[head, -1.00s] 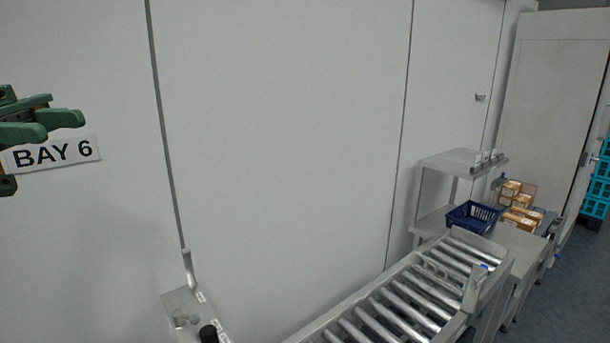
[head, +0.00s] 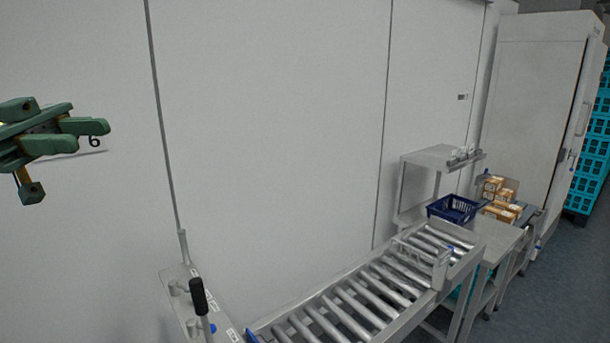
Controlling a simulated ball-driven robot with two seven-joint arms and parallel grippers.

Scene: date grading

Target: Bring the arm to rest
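My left gripper (head: 88,136) is green and raised in front of the white wall at the left edge of the head view. Its two fingers point right and stand apart, with a gap between them and nothing held. My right gripper is not in the head view.
A roller conveyor (head: 352,303) runs from the bottom centre toward the right. A blue basket (head: 453,209) and several cartons (head: 502,211) stand at its far end by a steel shelf (head: 441,157). A black-handled lever (head: 199,297) stands at lower left. Teal crates (head: 587,160) are stacked far right.

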